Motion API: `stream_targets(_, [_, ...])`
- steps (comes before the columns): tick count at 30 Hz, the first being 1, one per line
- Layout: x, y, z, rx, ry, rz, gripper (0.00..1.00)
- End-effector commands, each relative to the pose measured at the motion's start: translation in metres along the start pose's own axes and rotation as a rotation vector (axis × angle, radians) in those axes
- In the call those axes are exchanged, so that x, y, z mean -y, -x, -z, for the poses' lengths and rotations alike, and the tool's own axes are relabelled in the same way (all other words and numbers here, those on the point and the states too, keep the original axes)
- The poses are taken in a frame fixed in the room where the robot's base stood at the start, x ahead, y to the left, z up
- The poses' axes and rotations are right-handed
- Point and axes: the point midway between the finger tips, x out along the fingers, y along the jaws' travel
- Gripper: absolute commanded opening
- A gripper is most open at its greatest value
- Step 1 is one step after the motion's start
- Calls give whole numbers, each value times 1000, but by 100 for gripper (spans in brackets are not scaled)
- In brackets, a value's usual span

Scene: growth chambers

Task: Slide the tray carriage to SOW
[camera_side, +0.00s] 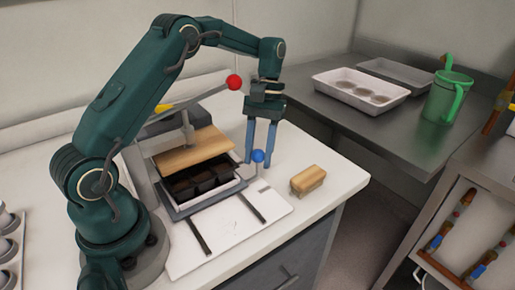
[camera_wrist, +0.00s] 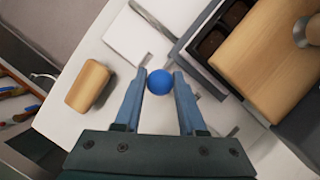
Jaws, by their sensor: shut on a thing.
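The tray carriage (camera_side: 172,212) is a grey slide holding a tray of dark soil cells (camera_side: 195,181), partly under a wooden press plate (camera_side: 190,150). It sits on two dark rails (camera_side: 250,207) over a white base plate. A blue ball knob (camera_side: 258,156) stands at the carriage's right side. My gripper (camera_side: 258,157) points down with its blue fingers on either side of this knob and is shut on it. The knob also shows between the fingertips in the wrist view (camera_wrist: 160,82). Any SOW marking cannot be read.
A wooden block (camera_side: 308,180) lies right of the base plate, near the bench edge. A red ball on a lever (camera_side: 234,82) rises beside my arm, above the press. White trays (camera_side: 361,91) and a green watering can (camera_side: 447,97) stand on the metal bench behind.

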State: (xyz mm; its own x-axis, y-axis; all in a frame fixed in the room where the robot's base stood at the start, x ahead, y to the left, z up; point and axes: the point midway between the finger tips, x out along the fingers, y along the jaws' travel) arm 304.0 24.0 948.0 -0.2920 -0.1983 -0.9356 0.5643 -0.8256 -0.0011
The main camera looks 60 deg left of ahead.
Motion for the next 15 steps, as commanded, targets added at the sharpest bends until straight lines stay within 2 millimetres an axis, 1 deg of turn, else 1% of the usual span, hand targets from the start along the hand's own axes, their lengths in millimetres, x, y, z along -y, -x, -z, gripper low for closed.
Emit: stream_targets(15, [28,8,20,-6,1,-3,9])
